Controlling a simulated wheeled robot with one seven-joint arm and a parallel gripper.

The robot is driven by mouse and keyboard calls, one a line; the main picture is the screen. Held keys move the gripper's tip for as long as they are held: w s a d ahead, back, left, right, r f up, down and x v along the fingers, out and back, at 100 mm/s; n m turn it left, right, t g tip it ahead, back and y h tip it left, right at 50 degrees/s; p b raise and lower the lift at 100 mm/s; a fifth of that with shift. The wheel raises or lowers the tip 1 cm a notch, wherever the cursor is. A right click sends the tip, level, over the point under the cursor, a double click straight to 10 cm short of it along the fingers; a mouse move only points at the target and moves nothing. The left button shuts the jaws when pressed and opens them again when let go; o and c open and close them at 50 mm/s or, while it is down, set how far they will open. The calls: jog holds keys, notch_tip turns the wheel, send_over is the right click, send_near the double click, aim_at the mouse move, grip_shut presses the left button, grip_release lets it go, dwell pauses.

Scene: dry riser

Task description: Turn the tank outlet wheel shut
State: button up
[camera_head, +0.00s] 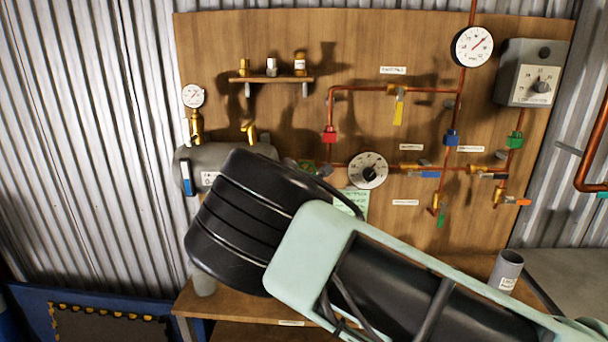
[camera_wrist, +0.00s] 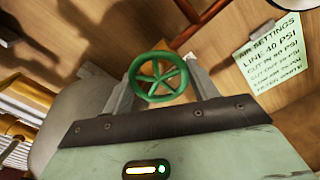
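The green spoked tank outlet wheel (camera_wrist: 158,77) shows in the wrist view, between the two grey fingers of my gripper (camera_wrist: 164,62). One finger stands close at each side of its rim. I cannot tell whether the fingers press on the rim or leave a small gap.
A round dial gauge (camera_head: 368,170) and copper pipes (camera_head: 330,108) are on the board right of the tank. A green paper note (camera_wrist: 268,52) is close to the right of the wheel. A small shelf (camera_head: 272,79) is above the tank. A grey cup (camera_head: 507,270) stands on the bench.

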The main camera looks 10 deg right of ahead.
jog(key=shift+f+m+b, duration=0.1)
jog(key=shift+m+b, duration=0.3)
jog(key=m+b, duration=0.2)
jog(key=m, duration=0.1)
jog(key=m+b, duration=0.3)
jog(key=m, duration=0.3)
jog(key=shift+a, duration=0.15)
jog(key=m+b, duration=0.1)
jog(key=m, duration=0.2)
jog(key=m+b, duration=0.1)
jog(key=m, duration=0.1)
jog(key=shift+r+m, duration=0.2)
jog(key=shift+m, duration=0.2)
jog(key=m+b, duration=0.2)
jog(key=m, duration=0.2)
jog(key=shift+r+m+b, duration=0.15)
jog(key=shift+m+b, duration=0.15)
jog(key=shift+m, duration=0.1)
jog(key=o, duration=1)
jog(key=shift+r, duration=0.1)
jog(key=shift+c, duration=0.2)
